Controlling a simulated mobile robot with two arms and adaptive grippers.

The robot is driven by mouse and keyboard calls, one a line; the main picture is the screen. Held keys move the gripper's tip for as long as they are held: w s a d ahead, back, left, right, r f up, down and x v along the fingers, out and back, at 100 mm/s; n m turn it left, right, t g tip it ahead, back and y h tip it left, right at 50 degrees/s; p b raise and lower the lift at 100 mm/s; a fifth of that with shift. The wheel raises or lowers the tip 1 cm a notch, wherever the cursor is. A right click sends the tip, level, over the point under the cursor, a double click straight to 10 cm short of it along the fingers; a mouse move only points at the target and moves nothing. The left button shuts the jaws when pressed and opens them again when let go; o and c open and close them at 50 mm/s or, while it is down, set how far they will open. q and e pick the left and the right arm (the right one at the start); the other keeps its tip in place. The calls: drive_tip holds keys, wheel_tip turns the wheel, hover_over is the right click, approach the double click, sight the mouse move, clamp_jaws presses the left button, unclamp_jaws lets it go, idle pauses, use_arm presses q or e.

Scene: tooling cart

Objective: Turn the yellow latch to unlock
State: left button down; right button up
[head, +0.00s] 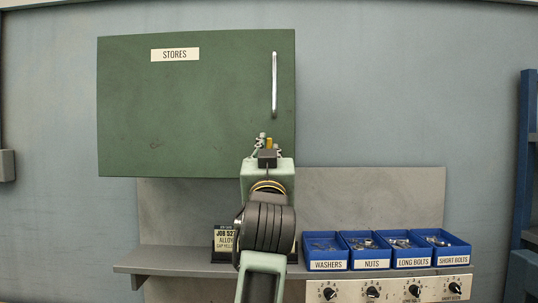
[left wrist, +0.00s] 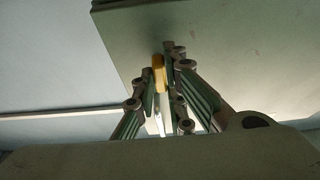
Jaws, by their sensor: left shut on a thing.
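The yellow latch (head: 269,143) is a small piece near the lower right of the green STORES cabinet door (head: 180,110). In the left wrist view the latch (left wrist: 158,72) stands between the fingertips, long side roughly up and down in the picture. My left gripper (head: 265,146) reaches up from below to the door and is shut on the latch; it also shows in the left wrist view (left wrist: 160,82). The gripper and wrist hide much of the latch in the head view. My right gripper is in neither view.
A metal handle (head: 274,84) stands upright on the door above the latch. Below, a shelf (head: 190,261) carries several blue bins (head: 328,265) of hardware and a job card (head: 224,237), partly behind my arm. A panel with knobs (head: 391,292) is beneath the bins.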

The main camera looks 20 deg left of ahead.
use_arm(q)
drive_tip(key=c, duration=1.8)
unclamp_jaws()
drive_tip(key=v, duration=0.7)
drive_tip(key=shift+s+d+f, duration=0.15)
drive_tip(key=shift+s, duration=0.05)
